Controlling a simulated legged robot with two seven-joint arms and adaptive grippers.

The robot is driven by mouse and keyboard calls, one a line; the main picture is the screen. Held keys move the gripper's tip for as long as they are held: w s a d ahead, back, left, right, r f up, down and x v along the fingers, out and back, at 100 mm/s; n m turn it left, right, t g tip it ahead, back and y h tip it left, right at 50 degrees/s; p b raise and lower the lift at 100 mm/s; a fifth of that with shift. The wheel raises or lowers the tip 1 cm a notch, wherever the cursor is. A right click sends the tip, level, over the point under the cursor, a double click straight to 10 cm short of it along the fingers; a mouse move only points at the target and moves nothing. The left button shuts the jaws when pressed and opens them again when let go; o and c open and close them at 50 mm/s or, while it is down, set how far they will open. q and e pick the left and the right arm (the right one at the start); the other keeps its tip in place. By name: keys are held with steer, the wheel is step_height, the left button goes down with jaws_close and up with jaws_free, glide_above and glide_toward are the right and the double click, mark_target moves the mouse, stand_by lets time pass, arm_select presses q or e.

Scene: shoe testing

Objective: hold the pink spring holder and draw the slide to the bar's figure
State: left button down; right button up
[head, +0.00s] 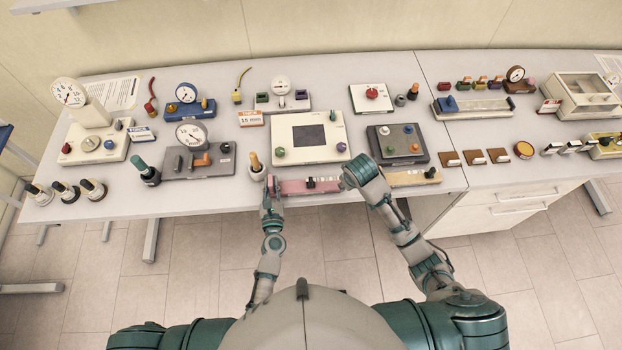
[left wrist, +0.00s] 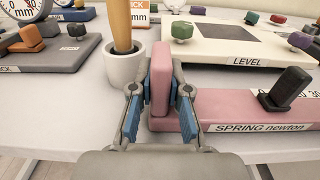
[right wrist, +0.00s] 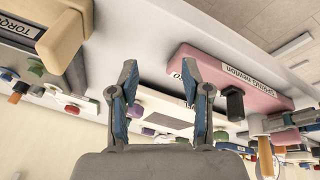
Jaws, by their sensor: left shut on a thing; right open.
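The pink spring holder (head: 290,187) lies near the front edge of the table. Its label "SPRING newton" and a number scale show in the left wrist view (left wrist: 250,110). My left gripper (left wrist: 160,95) is shut on the upright pink plate at the holder's left end. The black slide (left wrist: 286,88) stands on the holder, to the right of that plate; it also shows in the right wrist view (right wrist: 235,103). My right gripper (right wrist: 160,85) is open and empty, near the holder's right end. In the head view its fingers are hidden by my right wrist.
A cup with an orange-handled tool (left wrist: 122,55) stands just left of my left gripper. The LEVEL device (head: 335,155) is behind the holder. The beige TORQUE device (head: 405,179) is right of it. A card reading 15 mm (head: 250,119) stands further back.

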steer(key=w+a+r+n+y, duration=0.25)
steer(key=w+r+n, duration=0.25)
steer(key=w+r, duration=0.45)
steer(key=n+g+y, duration=0.2)
steer(key=n+g, duration=0.2)
steer(key=n, duration=0.4)
glide_toward(311, 179)
steer(key=x, duration=1)
steer(key=shift+f, duration=0.35)
steer(key=shift+y, duration=0.25)
jaws_close()
